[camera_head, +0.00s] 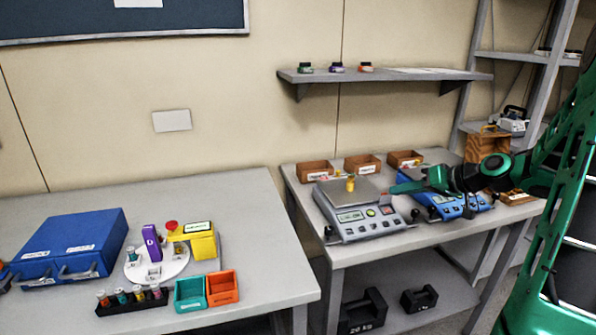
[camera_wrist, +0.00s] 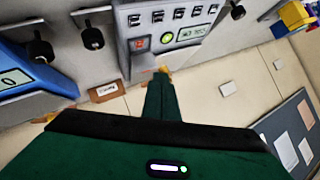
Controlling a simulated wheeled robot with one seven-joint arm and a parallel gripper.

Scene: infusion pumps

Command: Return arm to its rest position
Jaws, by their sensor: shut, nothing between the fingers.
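My green arm (camera_head: 458,178) reaches in from the right over the right table. My gripper (camera_head: 394,189) is shut and empty, just right of the grey device's top plate. In the wrist view its green fingers (camera_wrist: 163,98) are together, and the grey device's panel with a lit display (camera_wrist: 192,33) lies beyond them. In the head view the grey device (camera_head: 362,212) has a small yellow item (camera_head: 350,184) standing on its plate, apart from the gripper. A blue device (camera_head: 432,203) sits partly hidden under my arm.
Wooden boxes (camera_head: 362,165) stand behind the devices, below a wall shelf (camera_head: 385,76). A metal rack (camera_head: 475,85) stands at the back right. The left table holds a blue case (camera_head: 75,245), a white carousel (camera_head: 157,265) and teal and orange bins (camera_head: 222,288). Black weights (camera_head: 364,312) lie below.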

